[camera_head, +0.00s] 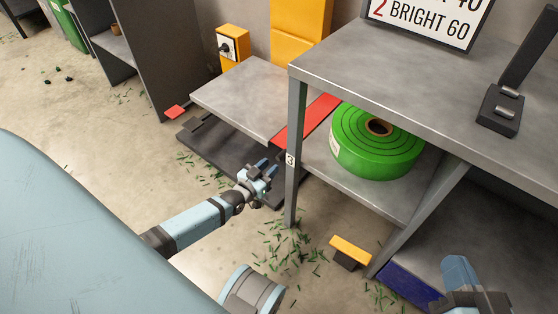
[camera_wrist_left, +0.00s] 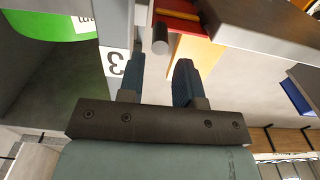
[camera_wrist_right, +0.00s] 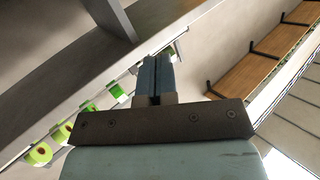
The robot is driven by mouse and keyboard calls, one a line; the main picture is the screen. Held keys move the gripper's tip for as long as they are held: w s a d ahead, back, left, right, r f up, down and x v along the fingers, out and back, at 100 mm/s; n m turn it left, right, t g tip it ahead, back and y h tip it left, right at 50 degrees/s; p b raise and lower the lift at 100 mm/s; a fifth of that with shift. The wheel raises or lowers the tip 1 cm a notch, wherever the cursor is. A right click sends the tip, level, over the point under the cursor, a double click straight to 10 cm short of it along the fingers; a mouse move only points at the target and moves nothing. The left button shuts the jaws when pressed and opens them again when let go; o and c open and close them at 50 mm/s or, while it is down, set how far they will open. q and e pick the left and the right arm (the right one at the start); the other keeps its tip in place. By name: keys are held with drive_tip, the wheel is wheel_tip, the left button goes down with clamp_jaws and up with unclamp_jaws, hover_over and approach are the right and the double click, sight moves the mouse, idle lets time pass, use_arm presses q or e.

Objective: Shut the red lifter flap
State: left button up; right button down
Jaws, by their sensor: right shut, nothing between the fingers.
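A red flap (camera_head: 306,120) lies as a long strip along the right side of the grey lifter platform (camera_head: 247,97), partly hidden by the shelf post. A red part with a short grey rod shows near the top of the left wrist view (camera_wrist_left: 180,14); I cannot tell whether it is the same flap. My left gripper (camera_head: 268,169) is open and empty, low in front of the lifter, left of the post. Its fingers also stand apart in the left wrist view (camera_wrist_left: 160,80). My right gripper (camera_head: 458,268) is shut and empty at the lower right, also in the right wrist view (camera_wrist_right: 155,75).
A grey shelf post (camera_head: 296,155) marked 3 stands just right of my left gripper. A green roll (camera_head: 377,150) sits on the lower shelf. A yellow-topped pedal (camera_head: 350,250) and green scraps are on the floor. A yellow control box (camera_head: 233,45) stands behind the lifter.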

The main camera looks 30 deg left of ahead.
sight(279, 156)
use_arm(q)
drive_tip(key=w+b, duration=0.1)
drive_tip(key=w, duration=0.3)
drive_tip(key=shift+w+d+f, duration=0.15)
drive_tip(key=shift+w, duration=0.05)
drive_tip(key=shift+w+b, duration=0.3)
drive_tip(key=shift+w, duration=0.25)
use_arm(e)
drive_tip(key=shift+w+d+r+n+t, duration=0.15)
drive_tip(key=shift+w+d+n+t, duration=0.2)
drive_tip(key=shift+w+n+t, duration=0.25)
use_arm(q)
clamp_jaws()
